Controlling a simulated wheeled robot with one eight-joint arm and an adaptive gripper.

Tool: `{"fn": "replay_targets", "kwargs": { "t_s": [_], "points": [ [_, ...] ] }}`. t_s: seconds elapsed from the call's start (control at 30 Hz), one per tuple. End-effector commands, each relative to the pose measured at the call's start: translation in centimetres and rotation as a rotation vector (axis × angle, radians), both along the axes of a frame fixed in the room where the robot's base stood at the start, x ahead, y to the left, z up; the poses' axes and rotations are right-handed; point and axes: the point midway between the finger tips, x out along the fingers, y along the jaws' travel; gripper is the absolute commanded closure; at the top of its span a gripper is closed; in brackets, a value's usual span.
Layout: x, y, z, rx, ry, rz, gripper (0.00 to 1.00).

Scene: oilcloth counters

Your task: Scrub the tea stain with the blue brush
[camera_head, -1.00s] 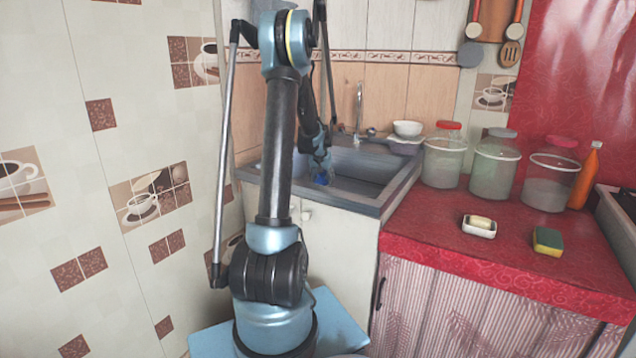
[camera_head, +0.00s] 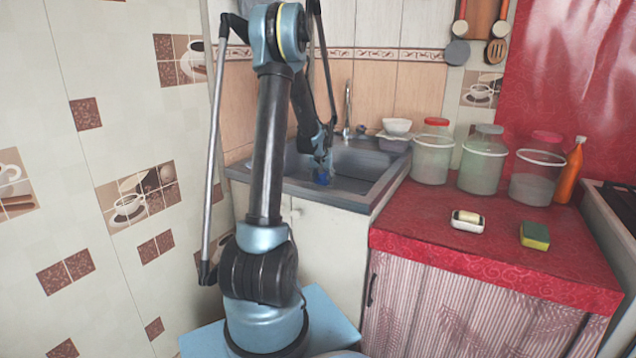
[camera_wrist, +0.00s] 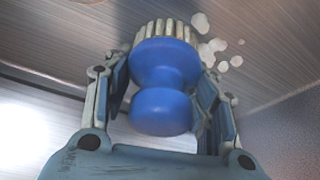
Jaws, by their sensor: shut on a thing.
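The blue brush (camera_wrist: 160,105) has a round knobbed handle and pale bristles. In the wrist view my gripper (camera_wrist: 163,85) is shut on it, with a finger on either side of the handle. The bristles point to the steel surface of the sink (camera_head: 375,185), and white foam blobs (camera_wrist: 215,48) lie just right of them. In the head view my gripper (camera_head: 321,172) is down in the sink and the brush (camera_head: 322,178) shows as a small blue patch. I see no tea stain; the brush and gripper cover part of the sink floor.
On the red counter (camera_head: 430,215) are several lidded jars, an orange bottle (camera_head: 570,172), a soap dish (camera_head: 467,224) and a sponge (camera_head: 535,236). The counter's front left is clear.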

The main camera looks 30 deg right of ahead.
Motion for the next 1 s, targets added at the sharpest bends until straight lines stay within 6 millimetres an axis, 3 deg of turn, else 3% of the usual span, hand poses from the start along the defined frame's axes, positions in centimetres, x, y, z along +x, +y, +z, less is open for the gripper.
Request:
{"fn": "replay_targets", "kwargs": {
  "t_s": [0.2,0.4,1.0],
  "points": [
    [-1.5,-0.8,-0.2,-0.001,0.004,-0.003,0.82],
    [-1.6,-0.9,-0.1,0.000,0.005,-0.002,0.82],
    [1.5,0.9,0.2,-0.001,0.002,0.000,0.82]
  ]
}}
